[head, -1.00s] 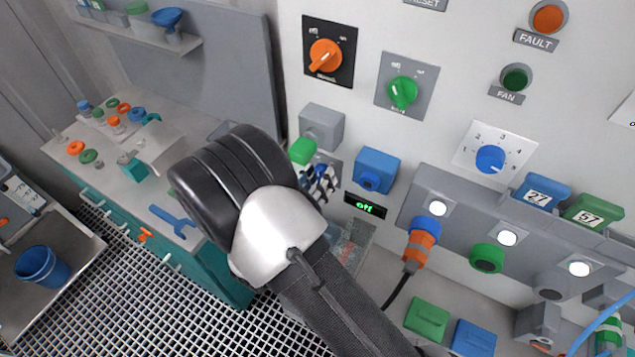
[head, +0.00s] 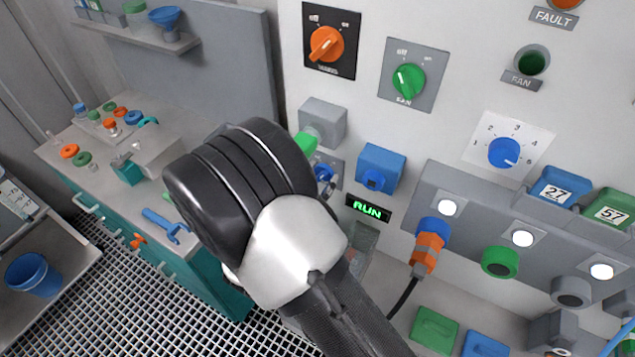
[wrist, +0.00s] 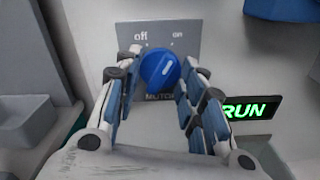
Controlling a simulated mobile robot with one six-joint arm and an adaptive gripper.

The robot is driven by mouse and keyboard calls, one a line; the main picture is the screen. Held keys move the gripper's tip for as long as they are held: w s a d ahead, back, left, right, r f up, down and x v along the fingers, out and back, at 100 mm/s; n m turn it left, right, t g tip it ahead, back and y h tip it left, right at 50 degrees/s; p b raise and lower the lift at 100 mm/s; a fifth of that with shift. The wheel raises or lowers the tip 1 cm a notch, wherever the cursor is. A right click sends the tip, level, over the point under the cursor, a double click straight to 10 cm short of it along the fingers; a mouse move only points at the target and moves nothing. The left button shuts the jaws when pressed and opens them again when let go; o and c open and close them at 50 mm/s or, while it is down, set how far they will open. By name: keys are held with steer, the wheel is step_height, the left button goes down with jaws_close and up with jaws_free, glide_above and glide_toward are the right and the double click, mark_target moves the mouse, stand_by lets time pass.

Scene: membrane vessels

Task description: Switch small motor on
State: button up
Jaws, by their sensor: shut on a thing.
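The small motor's switch is a round blue knob (wrist: 158,68) on a grey plate marked "off" and "on" in the wrist view. Its pale pointer line leans up to the right, toward "on". My gripper (wrist: 163,76) has its fingers on both sides of the knob and is shut on it. In the head view the knob (head: 323,172) shows only partly beside my dark wrist, which hides the fingers. The small display (head: 368,208) to the lower right of the knob reads "RUN" in green; it also shows in the wrist view (wrist: 249,109).
An orange switch (head: 326,44) and a green fan switch (head: 408,81) sit above. A grey box (head: 322,122) with a green part and a blue box (head: 380,167) stick out close to the knob. An orange plug with a cable (head: 427,252) hangs to the lower right.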

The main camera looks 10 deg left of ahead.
stand_by(0.4)
steer(key=o, duration=1)
steer(key=shift+o, duration=0.2)
steer(key=v, duration=1.2)
